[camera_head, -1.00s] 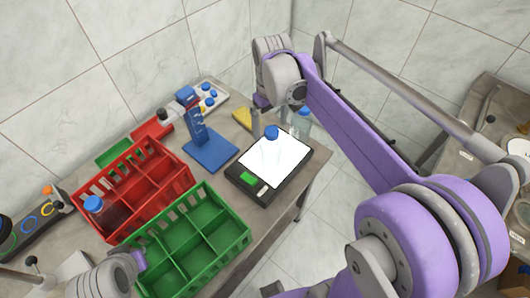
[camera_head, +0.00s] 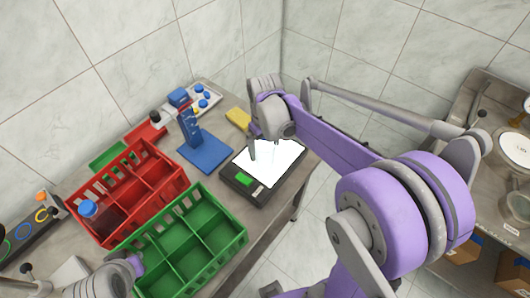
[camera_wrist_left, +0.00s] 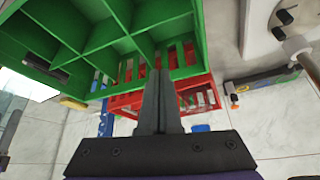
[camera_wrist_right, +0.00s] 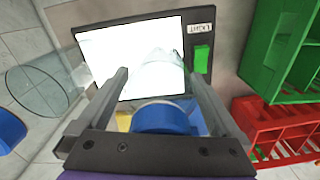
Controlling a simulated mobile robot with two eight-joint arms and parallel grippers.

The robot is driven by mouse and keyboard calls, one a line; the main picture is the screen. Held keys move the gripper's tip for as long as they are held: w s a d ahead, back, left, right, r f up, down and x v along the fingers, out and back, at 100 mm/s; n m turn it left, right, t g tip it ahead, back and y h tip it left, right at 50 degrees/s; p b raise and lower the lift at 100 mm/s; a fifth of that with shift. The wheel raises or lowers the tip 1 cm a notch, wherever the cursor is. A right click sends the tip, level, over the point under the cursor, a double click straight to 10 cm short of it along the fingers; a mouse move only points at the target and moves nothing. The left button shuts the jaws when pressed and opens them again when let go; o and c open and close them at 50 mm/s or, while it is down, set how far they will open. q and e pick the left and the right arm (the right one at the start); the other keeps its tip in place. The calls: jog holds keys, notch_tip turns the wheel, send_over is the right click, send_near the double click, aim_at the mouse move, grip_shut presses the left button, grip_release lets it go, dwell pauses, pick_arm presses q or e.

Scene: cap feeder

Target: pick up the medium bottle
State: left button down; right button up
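A clear bottle with a blue cap (camera_wrist_right: 165,118) stands on the lit white pad of a black device (camera_wrist_right: 190,15). In the right wrist view the cap lies between the two spread fingers of my right gripper (camera_wrist_right: 158,80), with gaps beside it. In the head view my right gripper (camera_head: 271,143) is over the pad and hides most of this bottle. A second blue cap (camera_wrist_right: 10,130) and a clear round shape show at the left of the right wrist view. I cannot tell by size which is the medium bottle. My left gripper (camera_wrist_left: 158,75) is shut and empty near the crates.
A green crate (camera_head: 190,240) and a red crate (camera_head: 125,190) stand left of the device. A blue-capped bottle (camera_head: 89,210) is in the red crate. A blue stand (camera_head: 205,153), a yellow block (camera_head: 238,118) and a tray (camera_head: 207,104) are behind.

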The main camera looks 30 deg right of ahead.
grip_shut()
dwell(0.3)
jog(key=shift+r, duration=0.1)
